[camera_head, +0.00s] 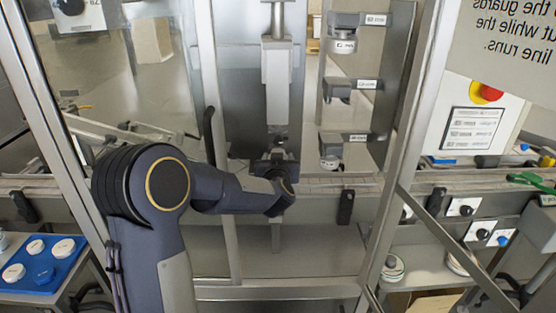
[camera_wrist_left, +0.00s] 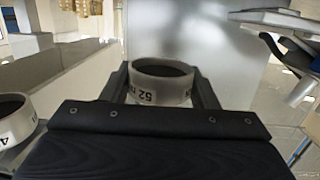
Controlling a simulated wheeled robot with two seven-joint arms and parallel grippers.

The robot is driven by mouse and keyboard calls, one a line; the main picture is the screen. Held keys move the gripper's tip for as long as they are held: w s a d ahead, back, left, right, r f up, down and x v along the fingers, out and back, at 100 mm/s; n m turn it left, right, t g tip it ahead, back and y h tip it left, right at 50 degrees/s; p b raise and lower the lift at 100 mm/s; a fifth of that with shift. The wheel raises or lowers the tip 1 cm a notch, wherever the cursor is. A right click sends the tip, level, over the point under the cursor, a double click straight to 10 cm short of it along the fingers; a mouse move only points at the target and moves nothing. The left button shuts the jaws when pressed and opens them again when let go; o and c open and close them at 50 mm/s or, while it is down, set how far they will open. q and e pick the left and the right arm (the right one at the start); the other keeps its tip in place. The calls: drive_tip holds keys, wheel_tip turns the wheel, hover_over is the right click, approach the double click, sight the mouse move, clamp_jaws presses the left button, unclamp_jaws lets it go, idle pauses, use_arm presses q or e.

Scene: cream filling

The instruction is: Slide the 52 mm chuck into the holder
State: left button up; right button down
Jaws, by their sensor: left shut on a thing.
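The 52 mm chuck (camera_wrist_left: 160,82), a pale ring with a dark hollow and "52" on its side, sits between the two dark fingers of my left gripper (camera_wrist_left: 162,85) in the left wrist view. The gripper is shut on it. In the head view my left gripper (camera_head: 275,168) is at the foot of the central machine column (camera_head: 278,80); the chuck cannot be made out there. The column's lower end (camera_head: 278,130) is just above the gripper. I cannot tell which part is the holder, or whether the chuck touches it. My right gripper is not in view.
A rack to the right of the column has labelled brackets (camera_head: 340,90); pale chucks show at the top (camera_head: 343,42) and bottom (camera_head: 331,150). Another chuck (camera_wrist_left: 14,120) is at the wrist view's left. Metal guard posts (camera_head: 408,120) flank the opening. A blue tray (camera_head: 45,270) is lower left.

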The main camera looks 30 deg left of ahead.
use_arm(q)
drive_tip(key=shift+w+a, duration=0.1)
drive_tip(key=shift+w, duration=0.05)
drive_tip(key=shift+w+a, duration=0.3)
drive_tip(key=shift+w, duration=0.25)
drive_tip(key=shift+w+a, duration=0.15)
drive_tip(key=shift+w, duration=0.05)
idle(0.3)
drive_tip(key=shift+w+a+p, duration=0.3)
drive_tip(key=shift+w, duration=0.15)
drive_tip(key=shift+w+a, duration=0.1)
drive_tip(key=shift+w, duration=0.1)
drive_tip(key=shift+w+a, duration=0.3)
drive_tip(key=shift+w, duration=0.15)
drive_tip(key=shift+w, duration=0.15)
idle(0.5)
drive_tip(key=shift+w+a+p, duration=0.3)
drive_tip(key=shift+w, duration=0.05)
drive_tip(key=shift+w, duration=0.2)
idle(0.4)
